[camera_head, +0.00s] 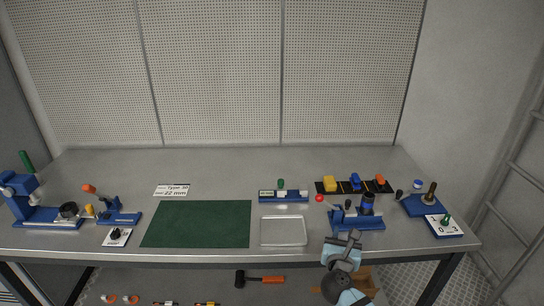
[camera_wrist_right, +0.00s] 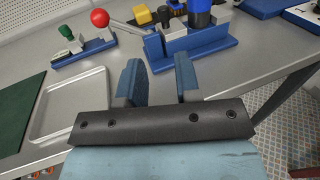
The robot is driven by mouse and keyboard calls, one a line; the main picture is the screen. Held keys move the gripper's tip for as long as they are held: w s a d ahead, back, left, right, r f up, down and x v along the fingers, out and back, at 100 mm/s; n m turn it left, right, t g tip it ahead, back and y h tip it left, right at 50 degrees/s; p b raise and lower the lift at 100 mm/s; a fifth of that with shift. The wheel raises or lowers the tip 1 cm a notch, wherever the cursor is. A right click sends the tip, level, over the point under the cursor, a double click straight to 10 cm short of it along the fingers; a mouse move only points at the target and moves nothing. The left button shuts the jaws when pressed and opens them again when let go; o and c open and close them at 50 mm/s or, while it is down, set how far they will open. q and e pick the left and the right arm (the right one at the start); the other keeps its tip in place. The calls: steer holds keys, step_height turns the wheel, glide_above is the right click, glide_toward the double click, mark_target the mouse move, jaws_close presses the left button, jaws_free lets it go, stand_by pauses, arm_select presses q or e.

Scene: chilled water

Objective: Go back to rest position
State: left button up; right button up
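My right gripper (camera_head: 342,246) is at the front edge of the table (camera_head: 296,167), in front of a blue device with a red-knobbed lever (camera_head: 366,223). In the right wrist view its two blue fingers (camera_wrist_right: 158,82) stand apart with nothing between them, so it is open and empty. The blue device (camera_wrist_right: 196,47) is just beyond the fingertips; whether they touch it is hard to tell. My left gripper is not in view.
A clear tray (camera_head: 284,244) and a green mat (camera_head: 197,223) lie left of the gripper. Other blue devices stand at the left (camera_head: 47,222) and right (camera_head: 421,207). A black strip with coloured blocks (camera_head: 340,193) lies behind. The table's back is clear.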

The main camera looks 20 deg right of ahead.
steer(key=s+a+f+m+g+y+p, duration=0.1)
steer(key=s+a+f+m+y+p, duration=0.1)
steer(key=s+a+f+m+y, duration=0.25)
steer(key=s+a+f+m+g+y+p, duration=0.2)
steer(key=s+f+m, duration=0.2)
steer(key=s+m, duration=0.25)
steer(key=s+a+m+y+p, duration=0.1)
steer(key=s+a+m+y, duration=0.2)
steer(key=s+m, duration=0.4)
steer(key=s+a+m+g+y+p, duration=0.1)
steer(key=s+a+m+y+p, duration=0.1)
steer(key=s+a+m, duration=0.3)
steer(key=s+m+y, duration=0.1)
steer(key=s+m, duration=0.2)
steer(key=shift+s+m, duration=0.25)
steer(key=shift+m, duration=0.15)
